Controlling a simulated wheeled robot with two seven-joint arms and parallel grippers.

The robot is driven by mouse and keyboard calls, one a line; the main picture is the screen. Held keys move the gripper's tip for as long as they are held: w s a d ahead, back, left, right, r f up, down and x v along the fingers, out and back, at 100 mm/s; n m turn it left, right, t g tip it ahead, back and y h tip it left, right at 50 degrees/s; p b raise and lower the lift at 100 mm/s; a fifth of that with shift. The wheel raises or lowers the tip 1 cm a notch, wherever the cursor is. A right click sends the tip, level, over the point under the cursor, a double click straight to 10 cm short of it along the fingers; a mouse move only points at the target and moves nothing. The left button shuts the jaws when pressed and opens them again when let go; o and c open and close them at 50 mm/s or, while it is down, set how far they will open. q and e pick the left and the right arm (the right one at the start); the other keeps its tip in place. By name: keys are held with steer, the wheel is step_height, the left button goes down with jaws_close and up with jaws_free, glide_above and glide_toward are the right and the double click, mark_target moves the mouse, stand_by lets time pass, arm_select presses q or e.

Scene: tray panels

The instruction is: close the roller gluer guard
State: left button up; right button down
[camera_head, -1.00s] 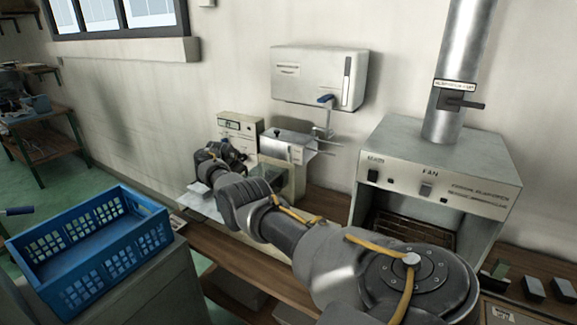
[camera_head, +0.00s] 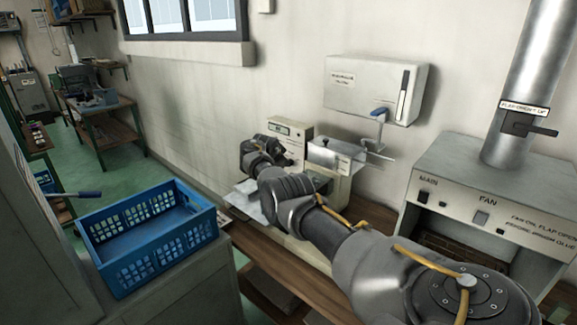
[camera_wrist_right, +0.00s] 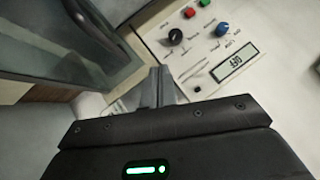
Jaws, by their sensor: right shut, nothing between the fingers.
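The roller gluer (camera_head: 290,135) stands on the bench against the wall, with a small display and knobs on its upright panel (camera_wrist_right: 215,45). A grey-framed, see-through panel (camera_wrist_right: 65,40), which looks like the guard, fills the upper left of the right wrist view. In the head view my arm hides much of the gluer's front, so the guard's angle is hard to tell. My right gripper (camera_head: 258,158) is at the gluer's front. Its fingertips (camera_wrist_right: 160,85) are shut and empty, beside the panel frame; contact cannot be told. My left gripper is not in view.
A blue crate (camera_head: 150,245) sits on a grey cabinet at left. A fan hood (camera_head: 470,190) with a duct is farther right, and a white dispenser (camera_head: 375,88) hangs on the wall.

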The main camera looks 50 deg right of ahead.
steer(key=a+r+b, duration=0.2)
steer(key=a+r, duration=0.4)
steer(key=shift+w+a+r, duration=0.25)
steer(key=shift+w+a, duration=0.15)
steer(key=shift+w, duration=0.05)
